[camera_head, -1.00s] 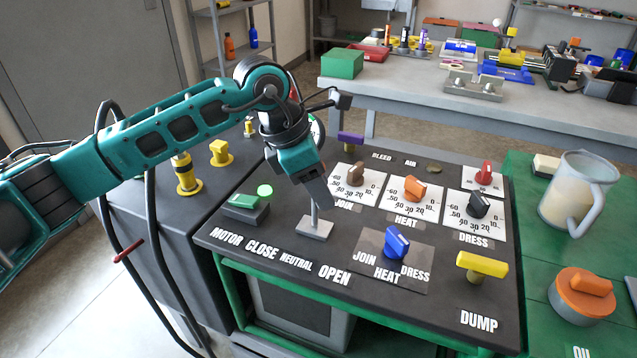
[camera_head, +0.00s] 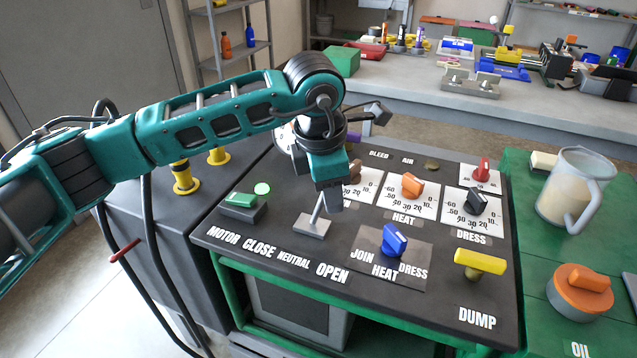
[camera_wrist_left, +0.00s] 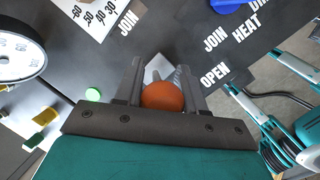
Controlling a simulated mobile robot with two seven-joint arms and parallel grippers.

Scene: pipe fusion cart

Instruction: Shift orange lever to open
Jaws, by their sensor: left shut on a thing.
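The lever's grey base plate (camera_head: 312,226) sits on the dark panel behind the labels CLOSE, NEUTRAL and OPEN. Its metal stem (camera_head: 317,207) leans to the right, toward the OPEN side (camera_head: 332,274). My left gripper (camera_head: 330,200) is over the top of the lever and hides the knob in the head view. In the left wrist view the orange knob (camera_wrist_left: 162,97) sits between the two fingers of my left gripper (camera_wrist_left: 160,85), which is shut on it. My right gripper does not show in the head view.
To the right of the lever are a blue knob (camera_head: 395,241), an orange dial knob (camera_head: 412,184) and a yellow DUMP handle (camera_head: 480,262). A green button block (camera_head: 245,204) is to its left. A clear jug (camera_head: 577,188) stands on the green surface at right.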

